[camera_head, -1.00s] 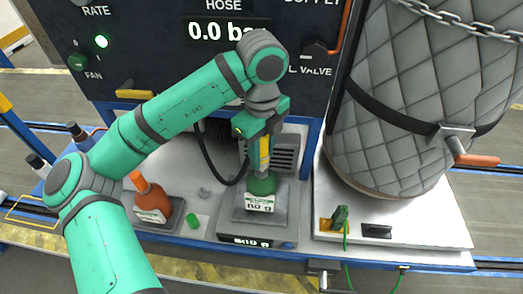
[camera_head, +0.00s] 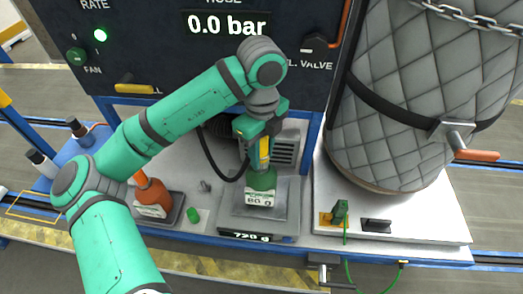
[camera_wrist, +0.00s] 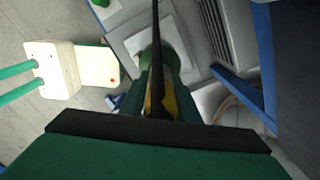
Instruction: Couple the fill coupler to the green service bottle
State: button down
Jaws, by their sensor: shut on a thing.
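The green service bottle (camera_head: 262,180) stands upright on a grey scale (camera_head: 225,222) in the head view. Its front display reads about 720 g. My gripper (camera_head: 262,150) is directly above the bottle, shut on the yellow fill coupler (camera_head: 265,147). The coupler's lower end is at the bottle's top, but my fingers hide whether it is seated. In the wrist view, the coupler (camera_wrist: 171,101) lies between my fingers, with a black hose in front of it. A little of the green bottle shows behind.
The panel (camera_head: 150,50) reads 0.0 bar. A quilted tank (camera_head: 400,100) stands close on the right. The black hose (camera_head: 213,165) loops left of my gripper.

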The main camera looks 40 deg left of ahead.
jog(key=shift+f, duration=0.2)
jog(key=c, duration=1.3)
grip_release()
notch_tip(320, 180, up, 11)
jog(key=shift+f, duration=0.1)
